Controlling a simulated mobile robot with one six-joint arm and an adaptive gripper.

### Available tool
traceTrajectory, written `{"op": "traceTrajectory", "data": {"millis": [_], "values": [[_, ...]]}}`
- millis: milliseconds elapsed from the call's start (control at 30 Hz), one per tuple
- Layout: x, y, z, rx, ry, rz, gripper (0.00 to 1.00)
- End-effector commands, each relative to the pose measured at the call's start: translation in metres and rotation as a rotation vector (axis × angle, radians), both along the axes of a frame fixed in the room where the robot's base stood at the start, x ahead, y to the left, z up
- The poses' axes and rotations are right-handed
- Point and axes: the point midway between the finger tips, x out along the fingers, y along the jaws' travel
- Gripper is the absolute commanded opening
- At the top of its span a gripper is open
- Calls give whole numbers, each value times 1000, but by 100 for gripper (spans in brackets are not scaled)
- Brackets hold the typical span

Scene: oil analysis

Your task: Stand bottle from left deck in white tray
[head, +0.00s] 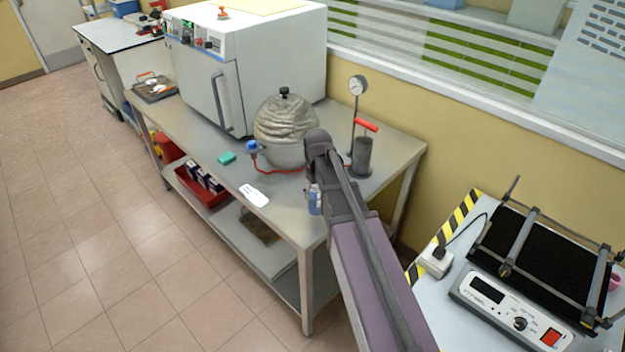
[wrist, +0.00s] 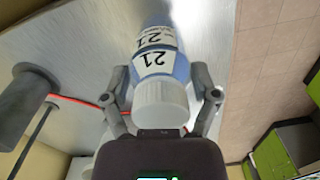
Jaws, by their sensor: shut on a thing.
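A bottle with a blue body, a white cap and a white label reading 21 (wrist: 158,62) is between the fingers of my gripper (wrist: 163,82) in the wrist view. The gripper is shut on it near the cap end. In the head view a small blue part of the bottle (head: 314,200) shows beside my arm, near the front edge of the steel table. My arm hides the rest of it, and I cannot tell whether its base touches the table. I cannot make out a white tray for certain in either view.
The steel table (head: 225,180) bears a white oven (head: 285,65), a foil-covered round vessel (head: 285,125), a dark cylinder with a red handle (head: 362,157), and a white card (head: 254,195). A shaker with a black platform (head: 540,255) stands right. Floor at left is clear.

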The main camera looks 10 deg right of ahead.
Motion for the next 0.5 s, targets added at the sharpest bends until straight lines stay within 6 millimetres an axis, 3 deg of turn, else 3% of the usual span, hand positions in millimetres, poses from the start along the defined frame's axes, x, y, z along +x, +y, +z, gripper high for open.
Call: {"op": "traceTrajectory", "data": {"millis": [33,200,500], "values": [[-17,1,2,0,0,0,20],[-48,2,5,0,0,0,20],[-75,4,7,0,0,0,20]]}}
